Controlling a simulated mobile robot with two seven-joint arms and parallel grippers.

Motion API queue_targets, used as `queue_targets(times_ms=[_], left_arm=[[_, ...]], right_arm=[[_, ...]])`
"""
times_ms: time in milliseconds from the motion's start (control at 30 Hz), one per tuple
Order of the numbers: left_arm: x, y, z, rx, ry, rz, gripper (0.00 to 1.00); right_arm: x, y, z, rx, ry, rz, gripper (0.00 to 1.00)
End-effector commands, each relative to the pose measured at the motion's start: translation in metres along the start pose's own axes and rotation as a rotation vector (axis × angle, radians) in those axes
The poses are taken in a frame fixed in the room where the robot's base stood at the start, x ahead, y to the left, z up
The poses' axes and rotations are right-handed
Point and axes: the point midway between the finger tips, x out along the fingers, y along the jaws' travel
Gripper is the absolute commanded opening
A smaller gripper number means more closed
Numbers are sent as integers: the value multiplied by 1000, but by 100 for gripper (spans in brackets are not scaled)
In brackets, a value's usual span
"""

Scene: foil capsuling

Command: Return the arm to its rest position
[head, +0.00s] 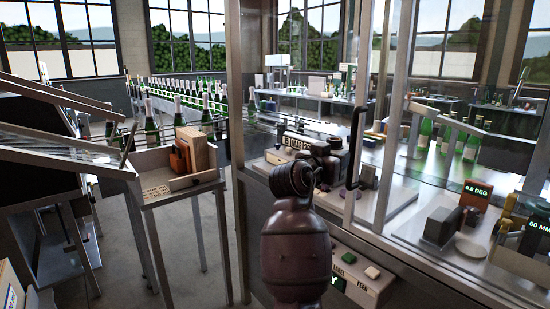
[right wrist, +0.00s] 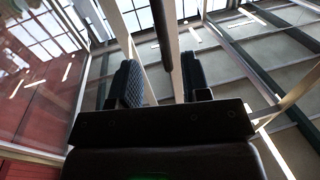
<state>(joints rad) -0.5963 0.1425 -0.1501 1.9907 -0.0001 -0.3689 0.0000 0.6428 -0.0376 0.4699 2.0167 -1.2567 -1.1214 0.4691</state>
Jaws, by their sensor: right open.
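My right arm (head: 295,245) rises from the bottom middle of the head view, in front of the glass-walled machine. My right gripper (right wrist: 160,65) is open in the right wrist view, with its two dark padded fingers apart and pointing up toward the ceiling. Nothing is held between them. A dark bar, seemingly the door handle (right wrist: 162,22), shows beyond the finger gap; I cannot tell how far off it is. In the head view the black handle (head: 355,145) stands upright just right of my wrist, whose fingertips are hard to make out. My left gripper is not in view.
The machine's metal door post (head: 237,120) and glass panes stand close around my arm. A button panel (head: 355,275) is below right. A small stand (head: 180,195) with a wooden box is at left. Green bottles (head: 152,125) line a conveyor; others (head: 443,135) stand behind glass.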

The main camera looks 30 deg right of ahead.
Motion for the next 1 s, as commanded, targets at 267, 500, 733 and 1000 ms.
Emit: queue_targets(times_ms=[267,500,733,1000], left_arm=[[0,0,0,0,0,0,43],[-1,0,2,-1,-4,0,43],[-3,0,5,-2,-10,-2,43],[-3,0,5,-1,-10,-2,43]], right_arm=[[0,-1,-2,-28,13,-7,43],[-16,-50,-21,-54,126,-273,43],[-56,-98,-5,-83,244,-578,43],[-112,-117,94,-153,267,-913,43]])
